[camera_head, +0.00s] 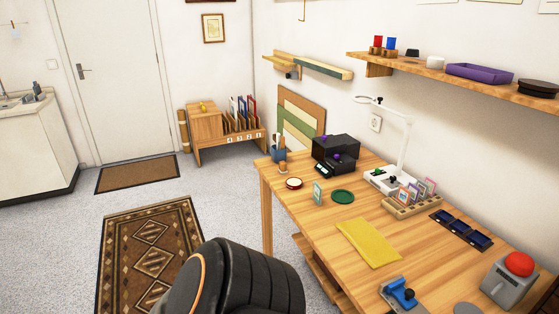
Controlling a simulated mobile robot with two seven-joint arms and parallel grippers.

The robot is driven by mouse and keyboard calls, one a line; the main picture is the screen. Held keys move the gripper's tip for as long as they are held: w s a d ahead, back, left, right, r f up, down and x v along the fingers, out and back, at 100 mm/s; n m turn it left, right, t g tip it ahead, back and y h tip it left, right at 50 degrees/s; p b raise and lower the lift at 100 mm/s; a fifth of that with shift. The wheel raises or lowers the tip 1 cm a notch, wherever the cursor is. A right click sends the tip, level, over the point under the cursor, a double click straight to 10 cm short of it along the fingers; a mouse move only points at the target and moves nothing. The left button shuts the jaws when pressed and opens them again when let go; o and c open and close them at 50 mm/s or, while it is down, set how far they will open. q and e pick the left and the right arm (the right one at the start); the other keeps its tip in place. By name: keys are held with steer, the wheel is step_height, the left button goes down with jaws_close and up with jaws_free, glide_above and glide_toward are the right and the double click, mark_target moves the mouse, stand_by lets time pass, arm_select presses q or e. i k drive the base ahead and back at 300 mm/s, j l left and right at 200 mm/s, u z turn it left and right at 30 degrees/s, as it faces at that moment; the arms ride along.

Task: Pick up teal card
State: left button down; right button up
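A small card with a green-teal face and a pale border (318,193) stands upright on the wooden table (318,228), left of a dark green round disc (343,196). Several more cards stand in a slotted wooden rack (413,207) farther right on the table. Their colours are too small to tell surely, so I cannot rule out another teal one there. Neither of my grippers shows in this view.
A yellow cloth or sheet (368,243) lies flat at the table's middle. A black box-like machine (336,152), a white lamp (405,150), dark blue trays (463,228) and a grey box with a red dome (511,278) stand around it. Patterned rug (150,255) lies left.

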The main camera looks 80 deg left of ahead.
mark_target(317, 190)
steer(key=u, duration=2.25)
steer(key=i+j+z, duration=0.3)
steer(key=i+j, duration=0.35)
steer(key=j, duration=0.15)
